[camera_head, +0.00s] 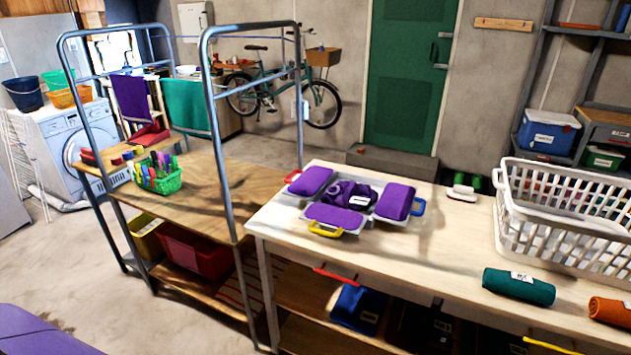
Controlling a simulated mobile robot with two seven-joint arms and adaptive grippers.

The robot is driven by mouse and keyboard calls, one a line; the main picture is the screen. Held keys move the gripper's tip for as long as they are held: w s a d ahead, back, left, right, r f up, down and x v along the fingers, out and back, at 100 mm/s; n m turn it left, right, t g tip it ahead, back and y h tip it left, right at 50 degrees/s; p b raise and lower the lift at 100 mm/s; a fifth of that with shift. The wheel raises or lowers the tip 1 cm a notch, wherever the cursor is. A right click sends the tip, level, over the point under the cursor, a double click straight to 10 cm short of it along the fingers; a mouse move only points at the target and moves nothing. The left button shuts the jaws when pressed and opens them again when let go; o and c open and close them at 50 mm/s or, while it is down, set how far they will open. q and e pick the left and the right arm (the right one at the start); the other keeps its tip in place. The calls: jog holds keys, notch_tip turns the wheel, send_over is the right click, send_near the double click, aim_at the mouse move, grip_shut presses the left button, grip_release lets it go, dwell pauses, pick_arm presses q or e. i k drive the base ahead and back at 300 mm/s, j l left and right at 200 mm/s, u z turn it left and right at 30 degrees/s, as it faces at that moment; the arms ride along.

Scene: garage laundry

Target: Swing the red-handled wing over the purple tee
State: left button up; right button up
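The folding board lies on the pale wooden table, with grey panels around a middle section. The red-handled wing (311,182) is at its upper left, its red handle (292,176) pointing left. The blue-handled wing (396,202) is at the right and the yellow-handled wing (335,217) at the near side. All three look purple on top and lie out from the middle. The purple tee (343,191), bunched with a white label, lies in the middle; whether the purple on the wings belongs to it I cannot tell. Neither of my grippers is in view.
On the table (420,262), a white laundry basket (562,215), a rolled green cloth (519,287) and a rolled orange cloth (610,312) stand right of the board. A grey metal rack frame (217,135) rises to the left. The tabletop near the board's front is clear.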

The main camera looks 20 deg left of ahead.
aim_at(310, 180)
jog(key=j+z, duration=0.15)
jog(key=j, duration=0.5)
jog(key=j+z, duration=0.1)
jog(key=j, duration=0.55)
jog(key=j+z, duration=0.15)
jog(key=j, duration=0.5)
jog(key=j+z, duration=0.1)
jog(key=j, duration=0.55)
jog(key=k+j+z, duration=0.15)
jog(key=j, duration=0.45)
jog(key=k+j+z, duration=0.1)
jog(key=j, duration=0.55)
